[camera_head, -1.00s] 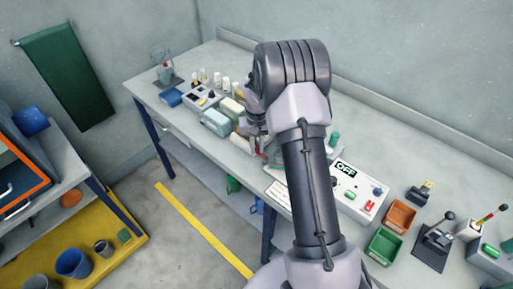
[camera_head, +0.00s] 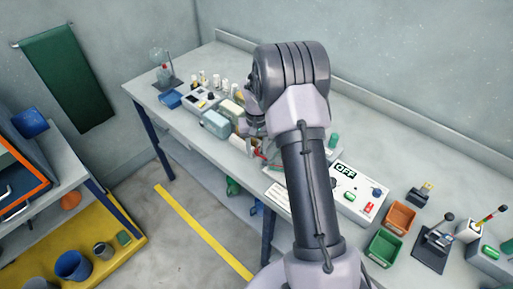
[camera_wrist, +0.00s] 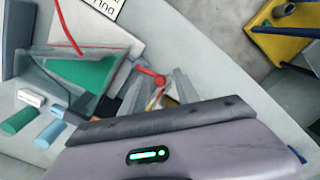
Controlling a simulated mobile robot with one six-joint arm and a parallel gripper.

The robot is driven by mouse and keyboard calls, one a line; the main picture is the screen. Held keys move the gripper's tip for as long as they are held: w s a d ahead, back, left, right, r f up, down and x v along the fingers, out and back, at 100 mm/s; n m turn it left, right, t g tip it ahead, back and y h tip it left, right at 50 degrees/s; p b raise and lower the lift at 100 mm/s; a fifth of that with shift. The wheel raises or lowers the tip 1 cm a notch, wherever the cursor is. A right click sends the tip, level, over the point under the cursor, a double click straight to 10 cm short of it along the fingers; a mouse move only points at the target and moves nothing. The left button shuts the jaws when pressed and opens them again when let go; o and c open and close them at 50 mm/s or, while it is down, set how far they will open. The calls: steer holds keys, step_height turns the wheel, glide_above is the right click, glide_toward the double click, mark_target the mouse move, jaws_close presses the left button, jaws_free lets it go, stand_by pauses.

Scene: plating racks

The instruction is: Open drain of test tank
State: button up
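The test tank appears to be the clear-walled box (camera_wrist: 50,62) with a green panel (camera_wrist: 85,75) inside, at the left of the wrist view. A red knob or lever end (camera_wrist: 149,76) sits by its right side, probably the drain handle. My gripper (camera_wrist: 163,80) has its two grey fingers apart, with the red part near the left fingertip; contact cannot be told. A small yellow part shows between the fingers. In the head view my arm hides most of the tank, and a bit of red (camera_head: 262,154) shows beside my gripper (camera_head: 254,128).
A control box reading OFF (camera_head: 350,193), an orange bin (camera_head: 399,218) and a green bin (camera_head: 384,248) stand right of my arm. Bottles and blocks crowd the bench to the left. A red cable (camera_wrist: 68,28) and a printed card (camera_wrist: 103,8) lie near the tank. Bench front is open.

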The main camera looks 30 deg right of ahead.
mark_target(257, 150)
step_height(257, 150, up, 17)
steer(key=p, duration=0.4)
steer(key=shift+r, duration=0.15)
